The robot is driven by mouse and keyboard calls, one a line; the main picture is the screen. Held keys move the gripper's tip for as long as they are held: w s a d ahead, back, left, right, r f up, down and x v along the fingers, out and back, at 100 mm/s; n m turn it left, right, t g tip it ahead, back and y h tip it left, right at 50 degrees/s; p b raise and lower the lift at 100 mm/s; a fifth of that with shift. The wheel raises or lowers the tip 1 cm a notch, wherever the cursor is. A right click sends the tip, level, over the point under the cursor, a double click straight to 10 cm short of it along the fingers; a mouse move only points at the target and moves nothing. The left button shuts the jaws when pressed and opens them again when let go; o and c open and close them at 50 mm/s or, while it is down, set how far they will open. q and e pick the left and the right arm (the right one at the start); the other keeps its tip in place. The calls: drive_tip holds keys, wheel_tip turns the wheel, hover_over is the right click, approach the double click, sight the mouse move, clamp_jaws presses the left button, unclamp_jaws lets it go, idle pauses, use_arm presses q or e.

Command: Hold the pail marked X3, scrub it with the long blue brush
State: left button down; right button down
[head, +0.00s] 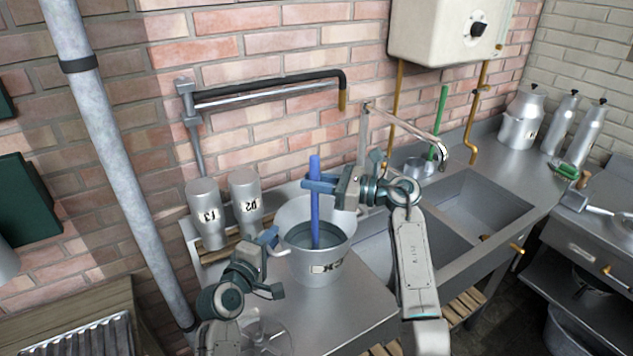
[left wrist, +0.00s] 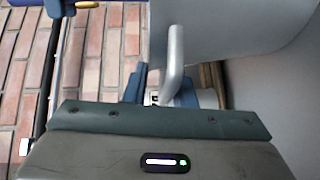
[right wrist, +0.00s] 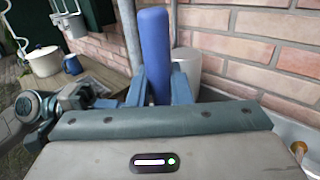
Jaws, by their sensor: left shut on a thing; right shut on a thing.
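The metal pail (head: 318,268) stands upright on the steel counter, with a label that shows an X; the rest is hard to read. My left gripper (head: 276,242) is shut on the pail's side handle, and the handle (left wrist: 175,55) shows between its fingers in the left wrist view. The long blue brush (head: 314,215) stands nearly upright with its lower end inside the pail; its head is hidden. My right gripper (head: 318,186) is shut on the brush's handle above the rim, and the blue handle (right wrist: 155,55) rises between its fingers in the right wrist view.
Two upturned metal vessels (head: 206,212) stand on a wooden rack left of the pail. A tap (head: 420,138) and a sink (head: 470,210) lie to the right, with a green-handled brush (head: 440,115) behind. Several churns (head: 520,120) stand at the far right.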

use_arm(q)
drive_tip(key=shift+f, duration=0.4)
use_arm(e)
wheel_tip(320, 180, up, 20)
drive_tip(key=shift+f, duration=0.15)
idle(0.4)
